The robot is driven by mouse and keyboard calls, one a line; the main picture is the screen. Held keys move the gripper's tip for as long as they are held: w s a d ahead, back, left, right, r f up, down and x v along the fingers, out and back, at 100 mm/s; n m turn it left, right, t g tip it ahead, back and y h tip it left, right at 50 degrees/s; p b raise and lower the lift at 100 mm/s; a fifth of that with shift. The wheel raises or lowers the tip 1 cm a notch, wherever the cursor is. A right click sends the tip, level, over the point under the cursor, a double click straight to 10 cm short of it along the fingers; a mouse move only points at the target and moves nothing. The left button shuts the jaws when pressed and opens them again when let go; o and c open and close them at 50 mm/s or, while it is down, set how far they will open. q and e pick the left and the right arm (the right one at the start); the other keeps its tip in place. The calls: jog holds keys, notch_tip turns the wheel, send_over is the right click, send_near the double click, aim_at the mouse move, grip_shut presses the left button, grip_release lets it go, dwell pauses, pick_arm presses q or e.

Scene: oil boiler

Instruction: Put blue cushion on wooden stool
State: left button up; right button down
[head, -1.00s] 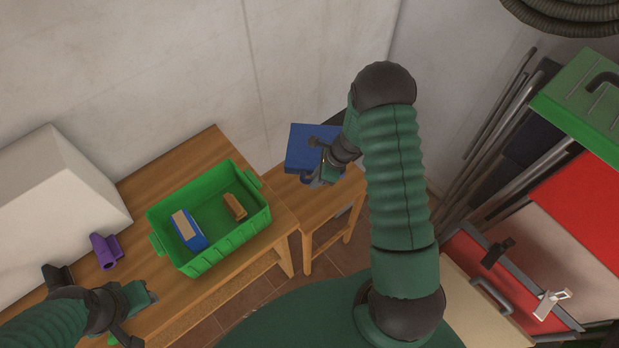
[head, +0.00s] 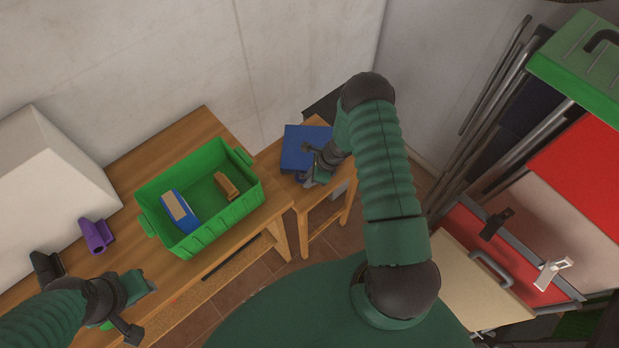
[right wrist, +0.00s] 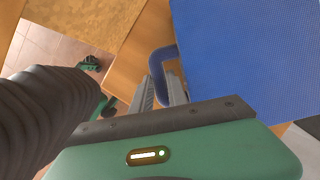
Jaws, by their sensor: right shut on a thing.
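The blue cushion (head: 302,146) is a flat square over the top of the wooden stool (head: 312,200), beside the workbench. In the right wrist view the cushion (right wrist: 250,60) fills the upper right, with a blue loop handle (right wrist: 160,62) at its edge. My right gripper (head: 310,178) is shut on this handle; its fingers (right wrist: 166,92) show at the loop. Part of the stool top is bare at the near side. Whether the cushion rests fully on the stool is hard to tell. My left gripper (head: 148,284) is above the workbench's near left, away from the cushion; its jaw opening is unclear.
A green crate (head: 250,208) with a blue-and-tan brush (head: 180,212) and a brown block (head: 227,186) stands on the workbench (head: 180,135). A purple item (head: 97,236) lies left of it. Pipes and a red cabinet (head: 580,165) stand at the right.

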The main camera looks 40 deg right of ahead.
jog(key=c, duration=1.3)
grip_release()
jog(key=shift+a, duration=0.1)
